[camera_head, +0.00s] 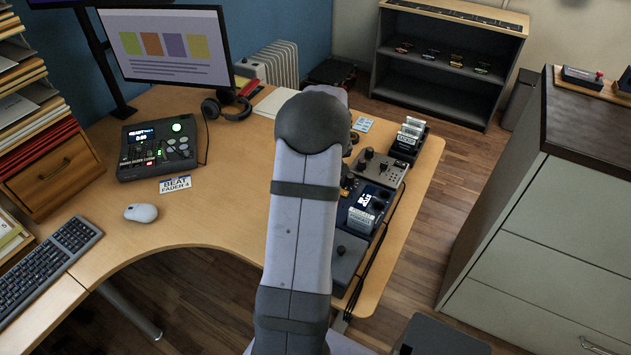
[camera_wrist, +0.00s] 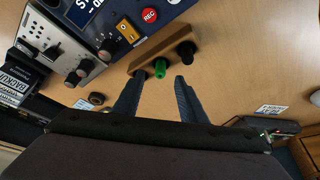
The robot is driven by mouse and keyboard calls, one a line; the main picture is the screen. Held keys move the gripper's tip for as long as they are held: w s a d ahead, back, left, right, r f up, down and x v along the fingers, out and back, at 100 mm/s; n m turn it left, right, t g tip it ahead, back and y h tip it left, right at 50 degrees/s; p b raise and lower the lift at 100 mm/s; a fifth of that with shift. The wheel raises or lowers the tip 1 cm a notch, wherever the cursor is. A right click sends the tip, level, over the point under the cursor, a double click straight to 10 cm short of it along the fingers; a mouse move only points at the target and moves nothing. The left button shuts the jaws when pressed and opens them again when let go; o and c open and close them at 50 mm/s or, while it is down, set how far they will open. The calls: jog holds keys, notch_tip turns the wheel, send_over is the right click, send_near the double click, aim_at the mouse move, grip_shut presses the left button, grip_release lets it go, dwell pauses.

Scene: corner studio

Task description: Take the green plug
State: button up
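In the wrist view, the green plug (camera_wrist: 160,67) stands in a small wooden block (camera_wrist: 164,50) on the desk. Dark round parts sit on the block on both sides of it. My gripper (camera_wrist: 160,79) is open, with its two dark fingers apart and nothing held between them. The green plug shows in the gap near the fingertips. I cannot tell how far it is from them. In the head view, my own arm hides the gripper, the block and the plug.
Beside the block stands a device with knobs and a red REC button (camera_wrist: 150,15). A grey knob box (camera_wrist: 62,45) and a small black ring (camera_wrist: 96,98) lie to the left. In the head view, a mixer (camera_head: 158,150) and a mouse (camera_head: 141,212) are on the desk (camera_head: 225,205).

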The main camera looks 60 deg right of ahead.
jog(key=shift+p+x, duration=1.05)
jog(key=shift+x, duration=2.05)
jog(key=shift+w, duration=0.1)
jog(key=shift+c, duration=0.3)
grip_shut()
